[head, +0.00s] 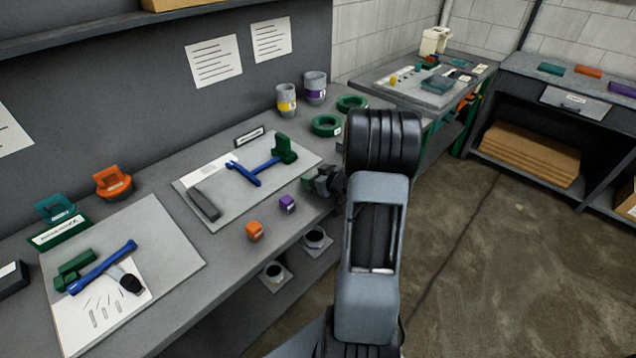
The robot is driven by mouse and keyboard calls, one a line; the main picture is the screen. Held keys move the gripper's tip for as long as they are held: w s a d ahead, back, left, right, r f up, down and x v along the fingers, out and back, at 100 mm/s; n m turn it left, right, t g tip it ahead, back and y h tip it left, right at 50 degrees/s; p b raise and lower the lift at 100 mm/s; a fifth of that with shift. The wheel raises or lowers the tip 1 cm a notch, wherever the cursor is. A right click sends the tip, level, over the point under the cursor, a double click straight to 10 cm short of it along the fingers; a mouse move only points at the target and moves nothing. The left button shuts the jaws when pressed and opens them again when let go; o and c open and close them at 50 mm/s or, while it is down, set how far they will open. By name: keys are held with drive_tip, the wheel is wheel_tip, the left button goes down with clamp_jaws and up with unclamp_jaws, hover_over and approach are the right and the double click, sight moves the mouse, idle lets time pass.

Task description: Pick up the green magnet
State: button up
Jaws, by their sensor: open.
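No thing in the head view can be told for sure as the green magnet. A green block (285,148) stands at the end of a blue tool (250,172) on the middle grey mat (222,212). Another green piece (75,268) lies beside a blue tool (103,267) on the left mat (178,262). My gripper (318,185) is open over the bench's front edge, right of the middle mat and apart from these green things. My arm hides part of the bench's right end.
An orange cube (254,230) and a purple cube (287,204) sit near the front edge. Two cups (286,100) (315,87) stand at the back. Orange (113,181) and teal (54,208) pieces stand at left. Open floor (480,270) lies at right.

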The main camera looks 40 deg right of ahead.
drive_tip(key=c, duration=1)
drive_tip(key=shift+r, duration=0.55)
wheel_tip(320, 180, up, 2)
drive_tip(key=shift+r, duration=0.25)
drive_tip(key=shift+s+a+r, duration=1.55)
drive_tip(key=shift+a, duration=0.2)
drive_tip(key=shift+s+a+r, duration=1.5)
drive_tip(key=shift+a+r, duration=0.05)
drive_tip(key=shift+a, duration=0.25)
drive_tip(key=shift+s+a+r, duration=1.55)
drive_tip(key=shift+a, duration=0.2)
